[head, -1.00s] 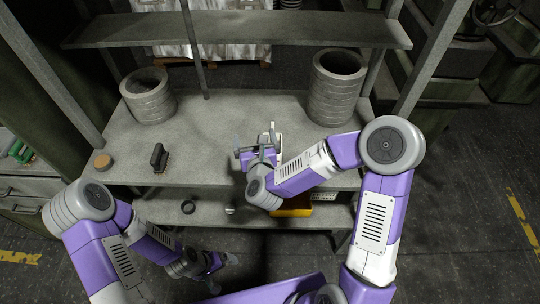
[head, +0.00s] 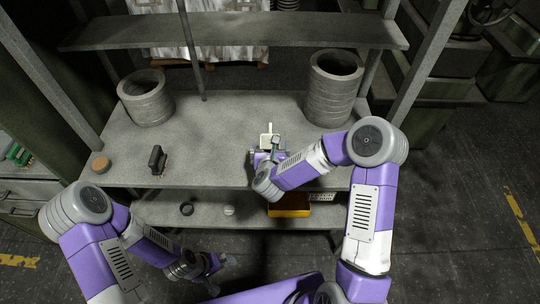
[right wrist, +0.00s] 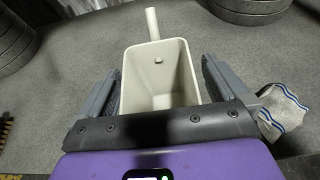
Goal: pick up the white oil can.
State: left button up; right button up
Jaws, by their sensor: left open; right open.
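The white oil can (head: 268,138) stands on the grey bench, near its front edge. In the right wrist view the white can (right wrist: 160,75) looks like a hollow, open-topped body with a thin spout or handle pointing away. My right gripper (right wrist: 160,88) is open, with one finger on each side of the can's near part; I cannot tell whether they touch it. In the head view my right gripper (head: 266,153) partly hides the can. My left gripper (head: 222,271) is low in front of the bench, away from the can, and appears empty.
Two stacks of grey rings (head: 147,97) (head: 333,88) stand at the back of the bench (head: 215,135). A dark brush-like block (head: 157,159) and a tan disc (head: 101,164) lie left. A striped cloth (right wrist: 284,106) lies right of the gripper. A yellow bin (head: 290,205) sits on the lower shelf.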

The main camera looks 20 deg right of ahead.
jog(key=shift+c, duration=0.5)
jog(key=shift+w, duration=0.1)
jog(key=c, duration=1.5)
jog(key=shift+o, duration=0.2)
jog(key=shift+r, duration=0.1)
